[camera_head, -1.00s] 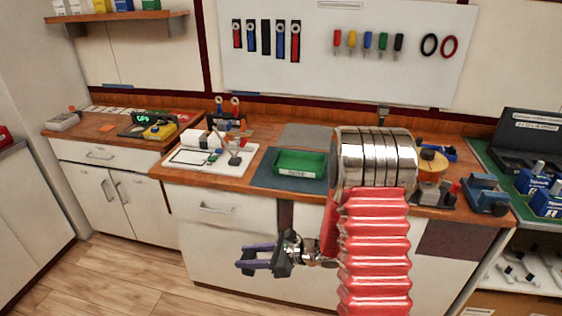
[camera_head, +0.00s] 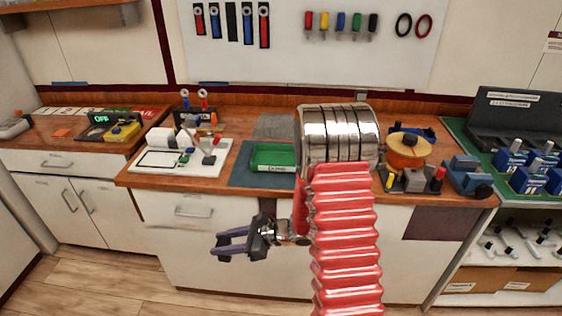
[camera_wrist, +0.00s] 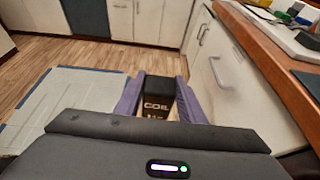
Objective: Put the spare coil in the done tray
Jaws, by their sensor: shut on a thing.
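The spare coil (camera_wrist: 157,103) is a dark block with "COIL" in pale letters. It sits between the two purple fingers of my gripper (camera_wrist: 160,105) in the wrist view, and the gripper is shut on it. In the head view my gripper (camera_head: 230,244) points left, in front of the bench cabinets and below the worktop level; the coil is hard to make out there. The done tray (camera_head: 272,168) is a green open tray with a white front label on a dark mat on the worktop. Its right end is close to my arm in the picture, and its inside looks empty.
Left of the tray is a white board (camera_head: 180,160) with small tools. Right of my arm stand an orange spool (camera_head: 408,152) and a blue vise (camera_head: 465,176). The worktop's front edge (camera_head: 215,187) lies above my gripper in the picture.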

